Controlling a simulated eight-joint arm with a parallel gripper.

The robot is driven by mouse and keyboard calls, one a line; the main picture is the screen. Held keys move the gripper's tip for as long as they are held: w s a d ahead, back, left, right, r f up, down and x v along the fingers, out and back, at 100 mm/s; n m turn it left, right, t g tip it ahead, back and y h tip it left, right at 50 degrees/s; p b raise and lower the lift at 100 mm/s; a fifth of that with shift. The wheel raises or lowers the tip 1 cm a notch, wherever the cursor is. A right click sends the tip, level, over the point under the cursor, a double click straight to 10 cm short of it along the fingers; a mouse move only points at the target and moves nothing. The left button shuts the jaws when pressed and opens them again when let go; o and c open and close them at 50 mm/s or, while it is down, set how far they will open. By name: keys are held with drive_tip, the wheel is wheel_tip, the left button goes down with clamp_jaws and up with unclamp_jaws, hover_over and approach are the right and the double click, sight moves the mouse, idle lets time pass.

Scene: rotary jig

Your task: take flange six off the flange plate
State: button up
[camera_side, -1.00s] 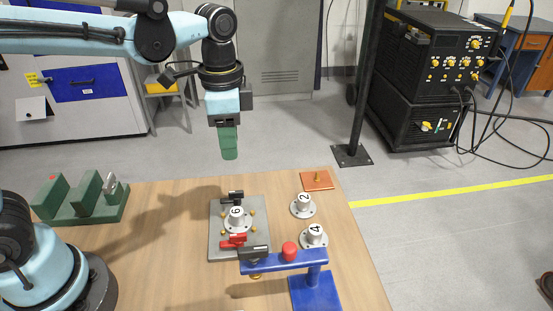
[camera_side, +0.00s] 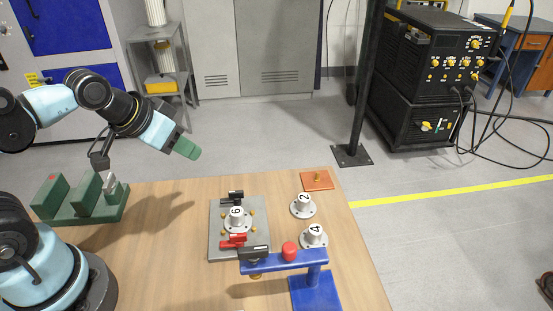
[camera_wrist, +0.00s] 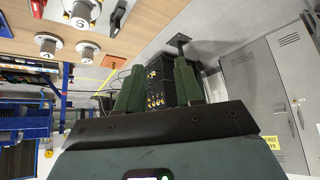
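Flange six (camera_side: 236,220), a grey round part with a 6 on its top, sits on the grey flange plate (camera_side: 220,247) in the side view. A black-handled clamp (camera_side: 233,195) is behind it and a red-handled clamp (camera_side: 234,240) in front; I cannot tell whether they press on it. My gripper (camera_side: 187,148) is up and to the left of the plate, tilted, well clear of it. In the wrist view my gripper (camera_wrist: 158,85) shows two green fingers apart with nothing between them. Flange six (camera_wrist: 81,16) is at that view's top left.
Flange two (camera_side: 303,206) and flange four (camera_side: 313,236) stand right of the plate. A blue stand (camera_side: 315,290) with a black handle and red knob is in front. A green rack (camera_side: 85,205) is at the left, an orange pad (camera_side: 316,180) behind.

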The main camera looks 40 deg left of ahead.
drive_tip(key=shift+o, duration=0.3)
drive_tip(key=o, duration=0.4)
drive_tip(key=shift+c, duration=0.2)
drive_tip(key=n+g, duration=0.7)
drive_tip(key=n, duration=0.2)
hover_over(237, 211)
drive_tip(key=f, duration=0.6)
drive_tip(key=shift+s+d+f, duration=0.2)
drive_tip(key=shift+s+f, duration=0.15)
drive_tip(key=f, duration=0.4)
drive_tip(key=shift+w+a, duration=0.2)
drive_tip(key=shift+w, duration=0.15)
drive_tip(key=shift+f, duration=0.6)
